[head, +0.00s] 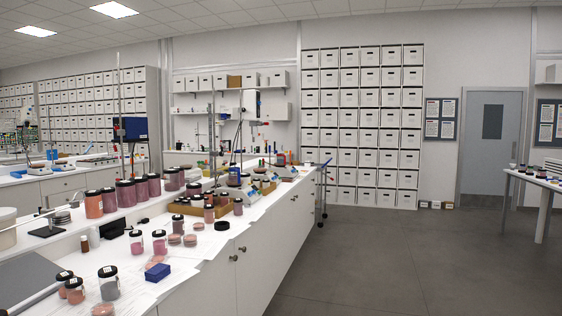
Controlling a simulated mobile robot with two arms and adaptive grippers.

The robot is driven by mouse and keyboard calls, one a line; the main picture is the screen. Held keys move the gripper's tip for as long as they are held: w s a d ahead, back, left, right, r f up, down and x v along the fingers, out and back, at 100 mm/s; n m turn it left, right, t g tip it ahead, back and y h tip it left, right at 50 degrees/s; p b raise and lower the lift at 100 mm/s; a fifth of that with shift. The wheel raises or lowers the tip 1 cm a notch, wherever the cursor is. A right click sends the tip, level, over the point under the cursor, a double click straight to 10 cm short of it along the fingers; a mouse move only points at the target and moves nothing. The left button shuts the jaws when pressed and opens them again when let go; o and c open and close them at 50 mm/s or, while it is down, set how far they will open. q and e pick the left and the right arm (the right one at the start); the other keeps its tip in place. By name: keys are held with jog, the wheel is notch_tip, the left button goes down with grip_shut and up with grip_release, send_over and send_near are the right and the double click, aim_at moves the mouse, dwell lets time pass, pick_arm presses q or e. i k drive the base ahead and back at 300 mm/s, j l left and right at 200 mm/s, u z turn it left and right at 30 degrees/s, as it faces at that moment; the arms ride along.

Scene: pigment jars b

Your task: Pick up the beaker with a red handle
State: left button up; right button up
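I cannot make out a beaker with a red handle for certain in the head view. A small red item (281,158) stands far along the white bench, near its far end. It is too small to tell whether it is a beaker or a handle. Neither of my grippers shows in this view.
A long white bench (215,250) runs away from the lower left. It holds several pigment jars (109,283), a blue box (158,272), a wooden tray (190,208) and stands. Open grey floor (380,260) lies right of it. A table (540,181) stands at far right.

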aim_at(281, 157)
jog(key=i+l+z, duration=0.15)
jog(key=i, duration=0.25)
jog(key=i+l+z, duration=0.2)
jog(key=i, duration=0.2)
jog(key=i+z, duration=0.25)
jog(key=i, duration=4.8)
